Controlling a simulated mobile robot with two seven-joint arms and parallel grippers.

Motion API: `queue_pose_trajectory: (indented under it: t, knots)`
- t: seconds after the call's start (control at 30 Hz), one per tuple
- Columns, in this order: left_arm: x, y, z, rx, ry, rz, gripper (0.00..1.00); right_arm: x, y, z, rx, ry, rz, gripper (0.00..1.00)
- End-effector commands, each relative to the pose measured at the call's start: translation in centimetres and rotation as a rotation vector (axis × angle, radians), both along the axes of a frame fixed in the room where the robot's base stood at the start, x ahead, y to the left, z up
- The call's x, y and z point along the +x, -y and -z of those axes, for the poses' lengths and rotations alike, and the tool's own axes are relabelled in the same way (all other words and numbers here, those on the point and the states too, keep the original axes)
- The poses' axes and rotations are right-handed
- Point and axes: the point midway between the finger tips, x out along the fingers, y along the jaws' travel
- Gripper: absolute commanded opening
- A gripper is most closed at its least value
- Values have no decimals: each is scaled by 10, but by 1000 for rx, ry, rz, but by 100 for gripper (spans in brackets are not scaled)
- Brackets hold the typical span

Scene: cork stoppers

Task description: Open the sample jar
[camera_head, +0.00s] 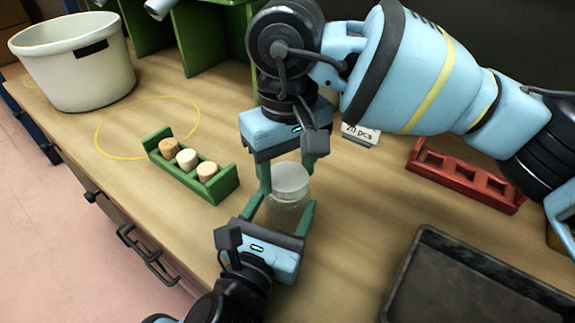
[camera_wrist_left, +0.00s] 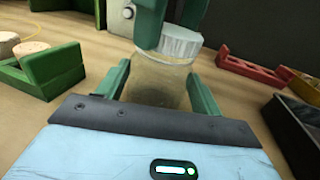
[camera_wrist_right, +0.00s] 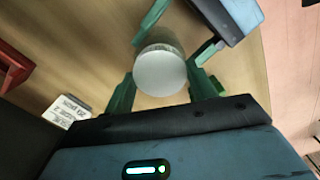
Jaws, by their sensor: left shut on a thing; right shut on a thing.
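The sample jar (camera_head: 287,213) is clear glass and stands upright on the table with a pale, ridged lid (camera_head: 290,176) on top. My left gripper (camera_head: 281,207) comes from the front and is shut around the jar's body; the left wrist view shows its fingers on both sides of the glass (camera_wrist_left: 158,82). My right gripper (camera_head: 286,168) comes from behind and above and is shut on the lid. In the right wrist view the lid (camera_wrist_right: 160,70) sits between its fingers. The lid looks seated on the jar; the jar's inside is hard to make out.
A green rack (camera_head: 213,191) with several corks stands to the left. A white bucket (camera_head: 75,75) stands back left. An empty red rack (camera_head: 465,185), a dark tray (camera_head: 480,290) and a "20 pcs" card (camera_head: 360,134) are to the right. The table's front edge is near.

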Motion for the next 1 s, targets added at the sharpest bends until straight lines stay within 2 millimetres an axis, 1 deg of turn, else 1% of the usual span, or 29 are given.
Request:
queue_pose_trajectory:
  t: [0.17, 0.8, 1.0]
  knots:
    - [0, 0, 1, 3, -1, -1, 2, 0, 0, -1, 0, 0, 1, 29]
    - [0, 0, 1, 3, -1, -1, 2, 0, 0, -20, 1, 0, 1, 29]
    - [0, 0, 1, 3, -1, -1, 2, 0, 0, -22, 0, 0, 1, 29]
